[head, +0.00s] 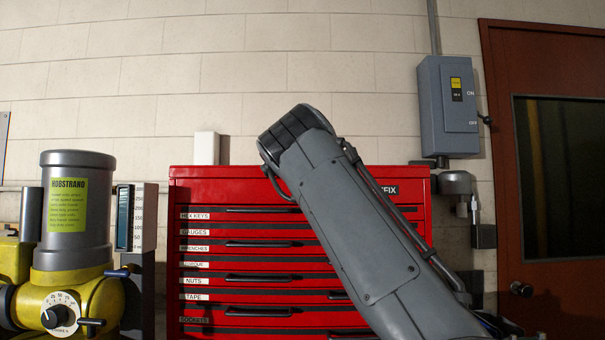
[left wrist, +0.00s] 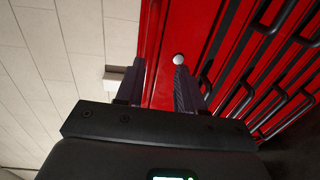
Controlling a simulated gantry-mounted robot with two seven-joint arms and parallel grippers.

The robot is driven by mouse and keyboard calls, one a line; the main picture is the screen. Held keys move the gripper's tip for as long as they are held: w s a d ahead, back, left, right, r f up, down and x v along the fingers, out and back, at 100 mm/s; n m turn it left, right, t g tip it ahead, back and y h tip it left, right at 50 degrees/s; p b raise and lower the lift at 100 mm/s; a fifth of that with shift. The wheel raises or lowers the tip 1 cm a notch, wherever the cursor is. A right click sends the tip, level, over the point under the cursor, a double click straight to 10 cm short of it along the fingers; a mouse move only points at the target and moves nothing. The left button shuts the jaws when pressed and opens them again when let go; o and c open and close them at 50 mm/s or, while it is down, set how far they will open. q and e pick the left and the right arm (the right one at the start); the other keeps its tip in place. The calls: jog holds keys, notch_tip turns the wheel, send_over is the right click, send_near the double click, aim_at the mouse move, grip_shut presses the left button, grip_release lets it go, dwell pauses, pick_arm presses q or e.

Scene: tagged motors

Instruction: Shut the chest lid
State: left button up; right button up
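The red tool chest (head: 240,190) stands against the wall in the head view, with several labelled drawers below a plain red top band. A grey arm link of mine crosses in front of it and hides part of its middle and right. I cannot tell from these views whether the lid is raised or down. In the left wrist view my left gripper (left wrist: 158,84) has its two fingers apart, with nothing visible held between them. The red chest (left wrist: 190,30) and a small round white spot lie beyond the fingertips. My right gripper is not in view.
A yellow machine with a grey cylinder (head: 75,205) and a gauge (head: 137,215) stand left of the chest. A grey switch box (head: 447,108) hangs on the wall at right, beside a brown door (head: 500,60). Drawer handles stick out of the chest front.

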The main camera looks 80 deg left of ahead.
pick_arm(q)
jog(key=d+p, duration=0.2)
jog(key=d, duration=0.6)
jog(key=shift+s+d+r, duration=0.25)
jog(key=shift+s+d, duration=0.05)
jog(key=shift+d, duration=0.1)
jog(key=shift+w, duration=0.1)
